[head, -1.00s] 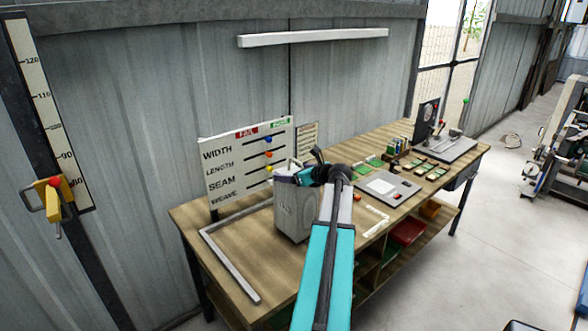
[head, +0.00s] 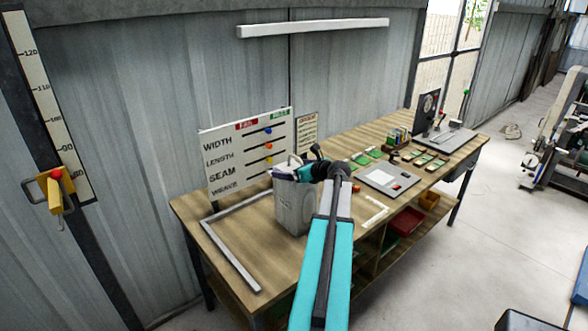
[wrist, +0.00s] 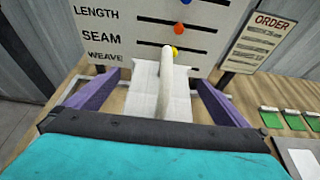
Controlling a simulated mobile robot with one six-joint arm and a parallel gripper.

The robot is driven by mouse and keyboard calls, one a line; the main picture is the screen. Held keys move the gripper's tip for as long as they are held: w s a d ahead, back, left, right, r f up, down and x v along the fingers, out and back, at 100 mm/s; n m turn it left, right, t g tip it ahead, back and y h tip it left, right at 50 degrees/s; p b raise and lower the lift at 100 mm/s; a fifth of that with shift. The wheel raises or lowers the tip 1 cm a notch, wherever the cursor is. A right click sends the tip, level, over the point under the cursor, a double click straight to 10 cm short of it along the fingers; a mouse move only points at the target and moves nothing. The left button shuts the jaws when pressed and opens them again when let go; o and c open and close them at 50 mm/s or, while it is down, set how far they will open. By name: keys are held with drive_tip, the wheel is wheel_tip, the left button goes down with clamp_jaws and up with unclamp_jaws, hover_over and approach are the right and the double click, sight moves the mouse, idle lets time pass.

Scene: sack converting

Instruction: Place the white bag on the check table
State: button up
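The white bag (head: 294,207) stands upright on the wooden check table (head: 262,254), in front of the gauge board, and appears to rest on the tabletop. Its pale loop handle sticks up at the top; the handle also shows in the wrist view (wrist: 166,85). My gripper (head: 292,170) is at the top of the bag. In the wrist view its two purple fingers (wrist: 157,88) are spread wide, one on each side of the bag top and handle. The fingers look apart from the handle. The lower bag is hidden in the wrist view.
A board with coloured sliders (head: 250,155) stands behind the bag. A grey L-shaped strip (head: 232,258) lies on the table left of it. A grey plate (head: 388,180), green cards (head: 362,160) and a scale (head: 446,140) occupy the right side.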

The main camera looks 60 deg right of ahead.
drive_tip(key=b+v, duration=0.3)
drive_tip(key=v, duration=0.9)
drive_tip(key=shift+b, duration=0.3)
drive_tip(key=shift+w+r, duration=0.1)
idle(0.6)
